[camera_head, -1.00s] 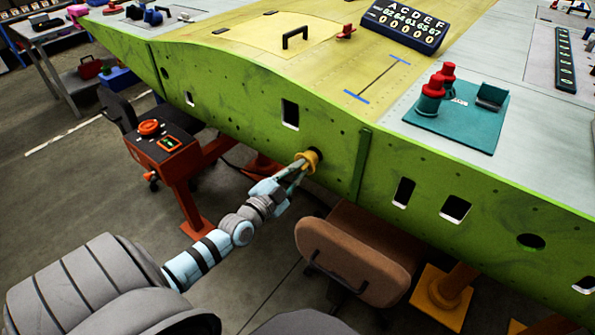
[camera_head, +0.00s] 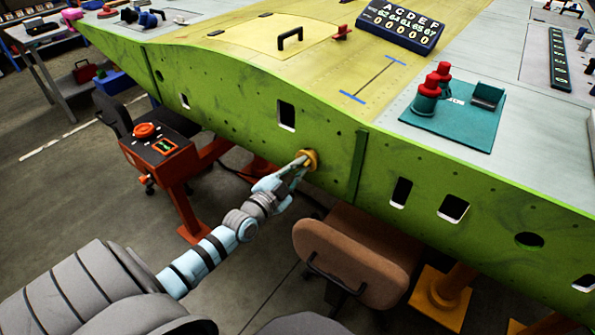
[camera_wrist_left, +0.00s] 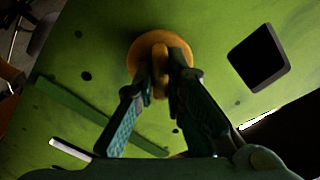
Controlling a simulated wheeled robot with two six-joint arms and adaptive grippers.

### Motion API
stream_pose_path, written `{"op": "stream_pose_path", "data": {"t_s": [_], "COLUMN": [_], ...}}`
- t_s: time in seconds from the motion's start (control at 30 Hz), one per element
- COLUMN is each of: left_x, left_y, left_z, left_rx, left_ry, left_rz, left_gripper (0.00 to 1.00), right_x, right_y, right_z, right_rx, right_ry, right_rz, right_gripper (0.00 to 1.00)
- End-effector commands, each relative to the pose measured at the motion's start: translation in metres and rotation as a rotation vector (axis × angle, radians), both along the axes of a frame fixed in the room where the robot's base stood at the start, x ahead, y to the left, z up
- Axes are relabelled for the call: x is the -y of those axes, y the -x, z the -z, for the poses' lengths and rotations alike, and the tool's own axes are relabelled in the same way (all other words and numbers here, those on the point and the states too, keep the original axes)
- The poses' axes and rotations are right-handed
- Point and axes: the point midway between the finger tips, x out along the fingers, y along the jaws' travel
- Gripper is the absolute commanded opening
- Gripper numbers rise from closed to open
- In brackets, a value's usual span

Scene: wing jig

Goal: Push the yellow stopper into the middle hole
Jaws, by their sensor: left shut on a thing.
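The yellow stopper (camera_head: 311,157) sits against the green side face of the wing (camera_head: 225,110), left of the upright green rib. In the left wrist view its round flange (camera_wrist_left: 144,43) lies close against the green panel, and its grip tab (camera_wrist_left: 160,84) stands out toward me. The hole behind it is hidden by the flange; I cannot tell how deep the stopper is seated. My left gripper (camera_head: 301,164) is shut on the stopper's tab, its two fingers on either side in the left wrist view (camera_wrist_left: 161,78). My right gripper is not in view.
A brown chair (camera_head: 350,258) stands below the panel, right of my left arm. A red control box (camera_head: 157,146) stands to the left. Rectangular cutouts (camera_head: 286,115) and an oval hole (camera_head: 529,240) open in the green face. A teal tray (camera_head: 455,125) lies on the wing.

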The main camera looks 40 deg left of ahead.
Motion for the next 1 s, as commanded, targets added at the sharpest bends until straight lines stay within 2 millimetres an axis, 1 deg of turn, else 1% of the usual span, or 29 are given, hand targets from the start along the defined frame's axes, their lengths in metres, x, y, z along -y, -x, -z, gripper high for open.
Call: {"op": "stream_pose_path", "data": {"t_s": [0.7,0.9,0.93,1.0], "left_x": [0.000,0.000,0.000,0.000], "left_y": [-0.022,-0.021,-0.021,-0.021], "left_z": [0.001,0.000,0.000,0.000], "left_rx": [0.001,0.000,0.000,0.000], "left_ry": [-0.001,0.000,-0.001,-0.001], "left_rz": [-0.001,0.000,0.000,0.000], "left_gripper": [0.00,0.00,0.16,0.27], "right_x": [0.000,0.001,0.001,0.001], "right_y": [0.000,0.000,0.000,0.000], "right_z": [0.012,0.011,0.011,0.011], "right_rx": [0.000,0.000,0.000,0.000], "right_ry": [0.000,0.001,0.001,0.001], "right_rz": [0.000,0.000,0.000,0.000], "right_gripper": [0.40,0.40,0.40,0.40]}}
